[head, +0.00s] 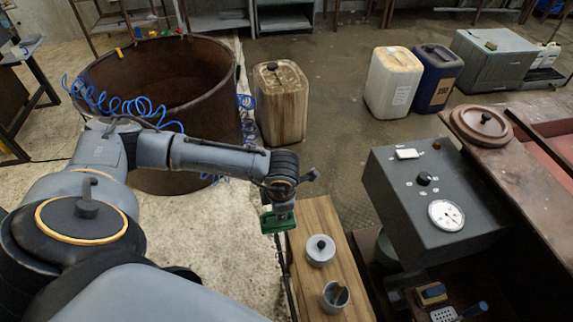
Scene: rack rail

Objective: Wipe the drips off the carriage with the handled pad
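My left arm comes in from the left, and its gripper (281,198) is over the left edge of a wooden board. A green block-like piece (278,220) sits right under the gripper; I cannot tell whether it is held or only lies behind the fingers. The fingers are too small and dark to read. A small tan block with a dark top (432,293) lies low at the right, apart from the gripper; it may be the handled pad. I cannot make out the carriage or any drips for certain. My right gripper is not in view.
The wooden board (325,240) bears a lidded pot (320,250) and a metal cup (335,296). A dark box with a dial (430,200) stands to its right. A blue-handled tool (474,310) lies low right. A rusty tub (160,75) stands behind my arm.

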